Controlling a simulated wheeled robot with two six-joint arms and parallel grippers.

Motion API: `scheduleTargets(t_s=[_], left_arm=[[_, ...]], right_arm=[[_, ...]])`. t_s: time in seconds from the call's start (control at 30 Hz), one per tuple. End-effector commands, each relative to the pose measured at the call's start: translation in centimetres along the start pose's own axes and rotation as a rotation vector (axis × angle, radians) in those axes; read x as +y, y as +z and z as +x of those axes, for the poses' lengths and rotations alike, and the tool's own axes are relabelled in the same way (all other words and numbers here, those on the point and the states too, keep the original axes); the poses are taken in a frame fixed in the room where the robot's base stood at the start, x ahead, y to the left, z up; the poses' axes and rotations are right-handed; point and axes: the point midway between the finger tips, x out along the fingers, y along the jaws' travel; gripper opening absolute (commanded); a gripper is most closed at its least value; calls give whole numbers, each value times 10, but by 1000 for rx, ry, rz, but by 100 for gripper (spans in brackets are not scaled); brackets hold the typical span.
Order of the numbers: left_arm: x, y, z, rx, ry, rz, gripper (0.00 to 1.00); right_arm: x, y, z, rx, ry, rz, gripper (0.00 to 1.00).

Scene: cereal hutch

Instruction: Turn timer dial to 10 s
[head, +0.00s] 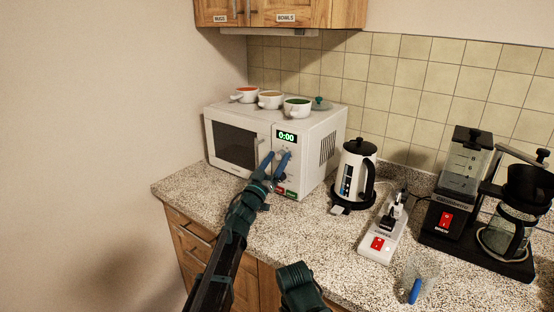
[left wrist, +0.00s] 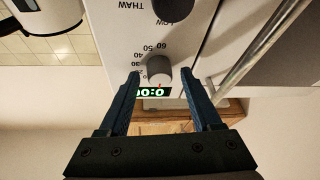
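The white microwave (head: 305,140) stands on the counter, its display (head: 286,137) reading 0:00. My left gripper (head: 276,154) is in front of its control panel, fingers pointing at it. In the left wrist view, where the panel appears upside down, the grey timer dial (left wrist: 159,69) lies between the two fingertips of the left gripper (left wrist: 161,76). The fingers are open, with a gap on each side of the dial. Numbers such as 30 to 60 show around it. A second dark knob (left wrist: 172,10) is by LOW and THAW. The fingers hide the dial in the head view. My right gripper's fingers do not show.
Several bowls, including a white bowl (head: 298,108), stand on the microwave. The microwave door handle (left wrist: 242,68) runs close to one finger.

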Motion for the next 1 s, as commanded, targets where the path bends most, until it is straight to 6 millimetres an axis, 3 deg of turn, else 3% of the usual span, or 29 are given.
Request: scheduleTargets(t_s=[0.03,0.33,0.67,1.0], left_arm=[[0,0,0,0,0,0,54],[0,0,0,0,0,0,0],[-1,0,0,2,12,28,0],[-2,0,1,11,92,220,0]], right_arm=[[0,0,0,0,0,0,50],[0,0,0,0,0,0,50],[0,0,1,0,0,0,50],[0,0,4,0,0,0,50]])
